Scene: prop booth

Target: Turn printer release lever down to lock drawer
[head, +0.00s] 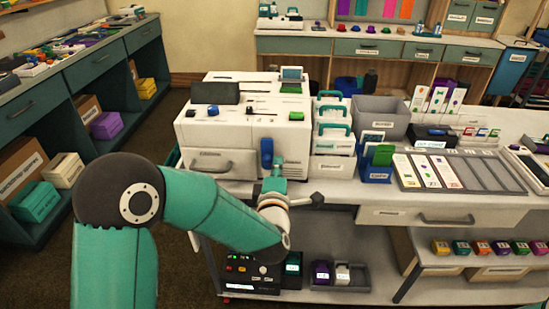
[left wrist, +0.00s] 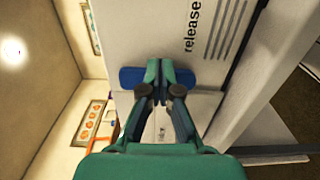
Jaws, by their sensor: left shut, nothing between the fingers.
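The white printer (head: 245,125) stands on the cart top, with a drawer (head: 225,160) and its handle low on its front. The blue release lever (head: 267,150) is on the right part of that front and looks upright. In the left wrist view the lever (left wrist: 130,78) shows on both sides of my fingers, beside the printed word "release". My left gripper (head: 274,178) is shut and empty, with its tips (left wrist: 163,72) in front of the lever's middle. They hide that part, and I cannot tell whether they touch it. My right gripper is not in view.
Right of the printer stand white boxes with teal handles (head: 334,130), a grey bin (head: 382,115) and a blue card holder (head: 378,168). A slotted tray (head: 490,175) lies farther right. A lower shelf holds a black control box (head: 250,272). Floor shows on the left.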

